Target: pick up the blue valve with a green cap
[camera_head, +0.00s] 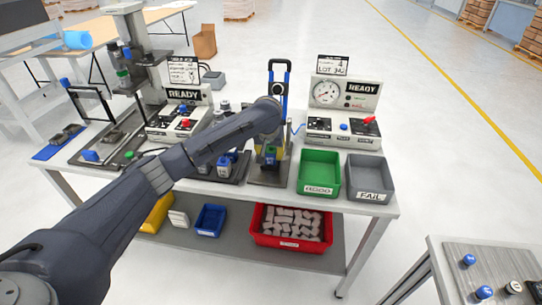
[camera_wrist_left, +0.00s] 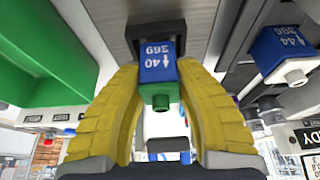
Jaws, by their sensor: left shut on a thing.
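The blue valve with a green cap shows in the left wrist view (camera_wrist_left: 157,62), with "40" and "369" printed on its blue body and the green cap nearest the camera. In the head view the same valve (camera_head: 270,154) is small at the press-like stand. My left gripper (camera_head: 269,150) is shut on it, its yellow fingers on either side. The gripper also shows in the left wrist view (camera_wrist_left: 160,85). The valve's far end is at a dark fixture; I cannot tell whether it is clear of it. My right gripper is out of view.
A green bin (camera_head: 319,171) and a grey FAIL bin (camera_head: 370,177) stand right of the stand. A second blue valve, with a white cap (camera_wrist_left: 284,54), is close by. A gauge box (camera_head: 343,112) is behind. Loose valves lie on the side table (camera_head: 447,252).

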